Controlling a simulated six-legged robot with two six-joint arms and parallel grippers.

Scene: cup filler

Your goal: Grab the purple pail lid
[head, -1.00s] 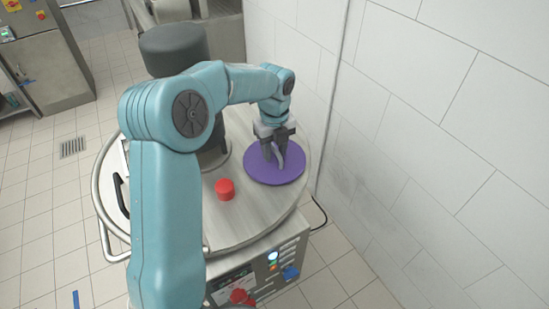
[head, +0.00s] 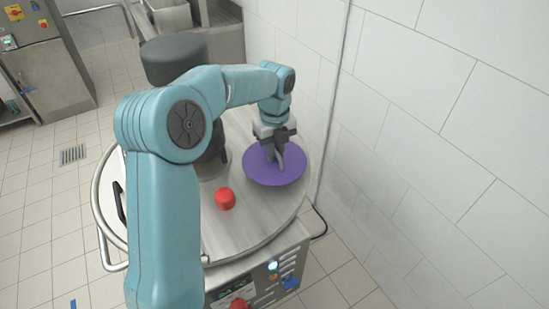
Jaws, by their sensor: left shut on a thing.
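The purple pail lid (head: 261,176) is a round, flat disc at the right side of the round steel machine top, near the wall. My left gripper (head: 277,160) points down at the middle of the lid and is shut on its grey handle, which the fingers partly hide. The lid looks slightly tilted; I cannot tell whether it is clear of the steel top. My right gripper is not in view.
A red cap (head: 225,199) stands on the steel top (head: 240,228) left of the lid. A dark cylinder (head: 174,60) rises behind my arm. The white tiled wall (head: 420,150) is close on the right. A control panel (head: 262,285) is at the front.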

